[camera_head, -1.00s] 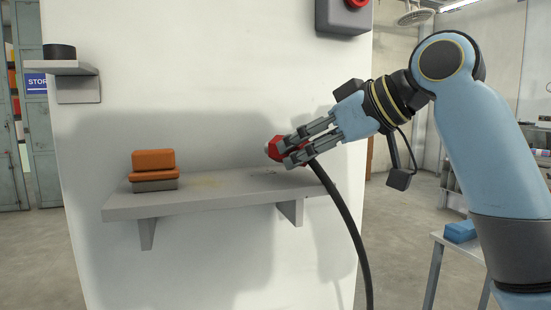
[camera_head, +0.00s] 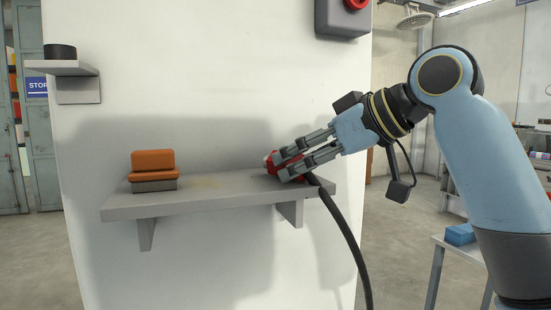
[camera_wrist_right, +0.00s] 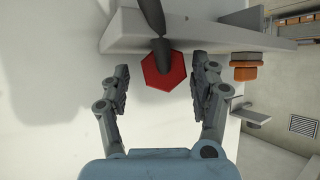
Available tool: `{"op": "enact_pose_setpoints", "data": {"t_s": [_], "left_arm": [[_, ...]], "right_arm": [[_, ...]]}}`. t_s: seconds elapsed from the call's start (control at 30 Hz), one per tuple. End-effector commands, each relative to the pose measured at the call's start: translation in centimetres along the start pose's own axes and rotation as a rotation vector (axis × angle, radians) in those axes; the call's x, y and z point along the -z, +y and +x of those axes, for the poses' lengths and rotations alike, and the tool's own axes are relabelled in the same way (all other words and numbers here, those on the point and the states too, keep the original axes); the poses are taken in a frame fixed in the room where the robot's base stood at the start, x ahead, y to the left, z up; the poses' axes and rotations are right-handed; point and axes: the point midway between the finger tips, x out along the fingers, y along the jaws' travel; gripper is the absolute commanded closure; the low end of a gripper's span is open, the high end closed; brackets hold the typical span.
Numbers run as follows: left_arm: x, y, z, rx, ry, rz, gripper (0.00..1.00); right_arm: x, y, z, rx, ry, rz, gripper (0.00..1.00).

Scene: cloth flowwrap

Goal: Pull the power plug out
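The power plug (camera_head: 271,168) is red, with a black cable (camera_head: 345,228) hanging from it over the shelf's right end. It sits at the right part of the grey wall shelf and seems to touch its top, partly hidden behind my fingers. My right gripper (camera_head: 279,167) reaches in from the right with its fingers on either side of the plug. In the right wrist view the plug's red hexagonal body (camera_wrist_right: 164,71) lies between my open fingertips (camera_wrist_right: 163,80), with a gap on both sides. No socket is visible. My left gripper is not in view.
The grey shelf (camera_head: 215,196) on the white wall carries an orange and grey block stack (camera_head: 153,172) at its left. A smaller shelf (camera_head: 62,68) with a dark round object is at upper left. A grey box with a red knob (camera_head: 343,18) is above. The shelf's middle is clear.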

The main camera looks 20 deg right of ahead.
Motion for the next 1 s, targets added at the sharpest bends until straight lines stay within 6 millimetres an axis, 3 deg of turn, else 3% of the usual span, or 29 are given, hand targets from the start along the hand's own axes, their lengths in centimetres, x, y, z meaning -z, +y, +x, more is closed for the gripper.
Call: {"op": "enact_pose_setpoints", "data": {"t_s": [0.37, 0.7, 1.0], "left_arm": [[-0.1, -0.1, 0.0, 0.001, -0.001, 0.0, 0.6], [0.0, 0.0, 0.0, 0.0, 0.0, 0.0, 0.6], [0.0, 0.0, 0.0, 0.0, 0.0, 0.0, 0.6]], "right_arm": [[0.0, 0.1, -0.7, -0.004, 0.0, -0.002, 0.35], [-0.1, 0.2, -6.7, -0.008, -0.004, -0.007, 0.35], [-0.1, 0.3, -10.5, -0.007, -0.002, -0.005, 0.35]]}}
